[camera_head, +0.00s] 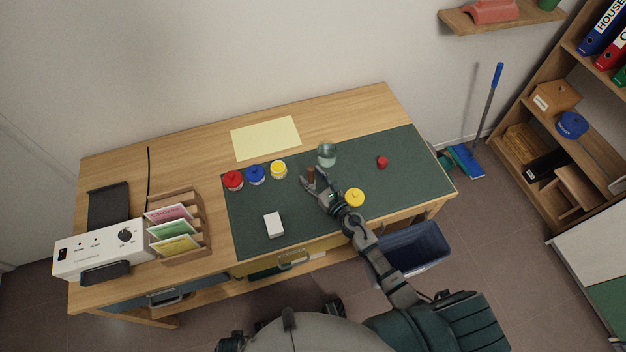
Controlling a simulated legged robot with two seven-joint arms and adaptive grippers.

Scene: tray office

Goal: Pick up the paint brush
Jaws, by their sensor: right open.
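My right gripper (316,182) is open over the green mat (310,226) on the desk, its fingertips pointing away from me. A small brown upright piece (311,173) shows at its fingertips, seemingly between them. It may be the paint brush's handle, but it is too small and too covered to be sure. I cannot tell whether the fingers touch it. No other brush is clear in view. A clear glass jar (327,152) stands just behind and right of the fingertips. My left gripper does not show clearly.
Red (233,180), blue (256,174) and yellow (279,169) paint jars stand left of the gripper. A yellow round item (355,197) lies close to its right, beside my wrist. A white block (274,225) and a small red item (382,162) are on the mat.

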